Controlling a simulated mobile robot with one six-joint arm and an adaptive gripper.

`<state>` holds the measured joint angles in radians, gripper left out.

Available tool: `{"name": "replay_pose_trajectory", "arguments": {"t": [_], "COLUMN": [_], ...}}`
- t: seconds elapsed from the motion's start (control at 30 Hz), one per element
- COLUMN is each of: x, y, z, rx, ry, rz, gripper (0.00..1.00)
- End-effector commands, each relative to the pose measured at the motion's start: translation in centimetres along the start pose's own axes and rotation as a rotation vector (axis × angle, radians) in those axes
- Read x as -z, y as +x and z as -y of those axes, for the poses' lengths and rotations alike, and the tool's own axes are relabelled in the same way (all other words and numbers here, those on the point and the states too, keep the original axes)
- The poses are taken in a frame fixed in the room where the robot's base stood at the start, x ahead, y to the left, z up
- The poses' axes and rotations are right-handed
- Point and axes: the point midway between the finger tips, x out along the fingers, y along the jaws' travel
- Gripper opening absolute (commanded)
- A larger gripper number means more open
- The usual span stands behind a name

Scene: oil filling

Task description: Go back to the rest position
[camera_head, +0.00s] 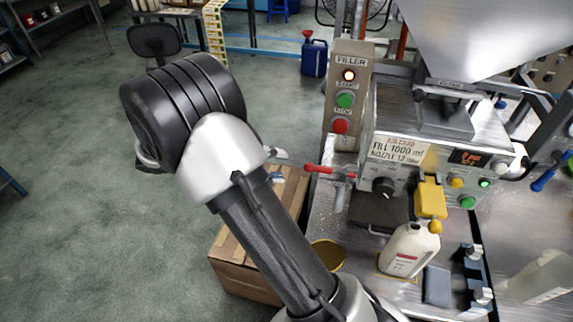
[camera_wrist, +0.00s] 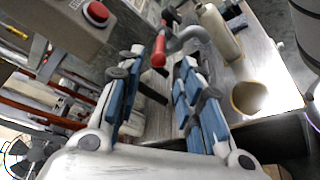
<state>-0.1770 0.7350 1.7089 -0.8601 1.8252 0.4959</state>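My gripper (camera_wrist: 163,95) is open in the wrist view, its two blue-padded fingers apart with nothing held between them. In the head view only a small part of it shows beside my pale wrist, left of the red valve handle (camera_head: 323,169). The red handle also shows beyond the fingertips in the wrist view (camera_wrist: 159,50), apart from them as far as I can tell. A white bottle (camera_head: 408,252) with a red-marked label stands upright on the bench below the yellow part of the filling machine (camera_head: 440,130).
The filler panel (camera_head: 347,100) has a lit lamp, a green button and a red button. A yellowish round container (camera_head: 327,255) and a second pale bottle (camera_head: 540,278) are on the bench. Open floor lies at the left.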

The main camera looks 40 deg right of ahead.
Motion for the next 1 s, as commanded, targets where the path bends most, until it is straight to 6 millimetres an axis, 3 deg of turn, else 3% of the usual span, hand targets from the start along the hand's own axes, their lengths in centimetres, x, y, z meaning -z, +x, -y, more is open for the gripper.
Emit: {"name": "replay_pose_trajectory", "arguments": {"t": [0.63,0.77,1.0], "x": [-0.5,-2.6,-8.6], "y": [0.0,0.6,1.5], "z": [-0.2,-0.7,0.2], "rx": [0.029,0.149,0.495], "ry": [-0.001,-0.007,-0.012], "rz": [-0.011,-0.061,-0.258], "gripper": [0.34,0.34,0.34]}}
